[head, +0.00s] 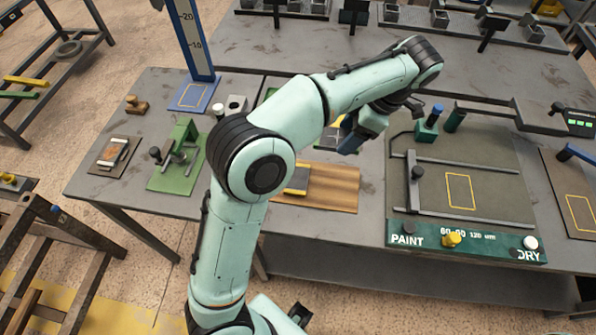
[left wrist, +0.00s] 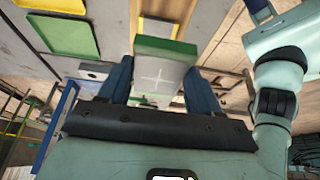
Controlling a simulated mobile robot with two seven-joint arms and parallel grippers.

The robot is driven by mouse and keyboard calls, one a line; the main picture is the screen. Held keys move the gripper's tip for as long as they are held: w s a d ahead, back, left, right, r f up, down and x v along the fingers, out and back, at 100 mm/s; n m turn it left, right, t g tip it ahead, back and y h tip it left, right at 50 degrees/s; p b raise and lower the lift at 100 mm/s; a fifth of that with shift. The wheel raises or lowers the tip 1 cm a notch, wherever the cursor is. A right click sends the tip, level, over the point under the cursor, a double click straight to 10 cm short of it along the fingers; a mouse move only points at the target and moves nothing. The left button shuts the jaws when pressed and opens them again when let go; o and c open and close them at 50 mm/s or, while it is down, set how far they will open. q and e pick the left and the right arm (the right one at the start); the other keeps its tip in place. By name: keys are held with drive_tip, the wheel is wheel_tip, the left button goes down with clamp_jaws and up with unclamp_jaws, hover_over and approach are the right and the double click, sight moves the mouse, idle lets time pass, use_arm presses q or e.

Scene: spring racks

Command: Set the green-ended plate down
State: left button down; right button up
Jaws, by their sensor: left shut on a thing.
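My left gripper (head: 360,134) is above the middle of the grey table, over the area behind a brown wooden board. Its blue fingers show from the side in the head view, and the plate is not clear there. In the left wrist view the left gripper (left wrist: 160,88) is shut on the green-ended plate (left wrist: 155,75). My right gripper is not in view.
The wooden board (head: 325,190) lies at the table's front. Right of it is a paint/dry station (head: 490,185) with rails and a yellow outline. A green clamp fixture (head: 177,160) and a tall blue scale post (head: 190,40) stand left. My arm hides part of the table.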

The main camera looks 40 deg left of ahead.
use_arm(q)
drive_tip(key=shift+w+a+r, duration=0.1)
drive_tip(key=shift+w, duration=0.1)
drive_tip(key=b, duration=0.2)
hover_over(332, 185)
drive_tip(key=d, duration=0.1)
wheel_tip(332, 185, down, 14)
drive_tip(key=shift+w+d+f, duration=0.1)
drive_tip(key=shift+w+f, duration=0.1)
drive_tip(key=shift+f, duration=1.35)
drive_tip(key=shift+w+d+f, duration=0.1)
drive_tip(key=shift+w+f, duration=0.05)
drive_tip(key=shift+f, duration=1.35)
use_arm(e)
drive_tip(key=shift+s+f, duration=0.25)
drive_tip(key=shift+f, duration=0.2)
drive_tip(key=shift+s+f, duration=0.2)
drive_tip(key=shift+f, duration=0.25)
use_arm(q)
drive_tip(key=shift+f, duration=0.2)
drive_tip(key=shift+c, duration=1)
unclamp_jaws()
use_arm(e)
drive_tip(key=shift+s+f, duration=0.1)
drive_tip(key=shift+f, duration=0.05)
use_arm(q)
drive_tip(key=shift+r, duration=0.1)
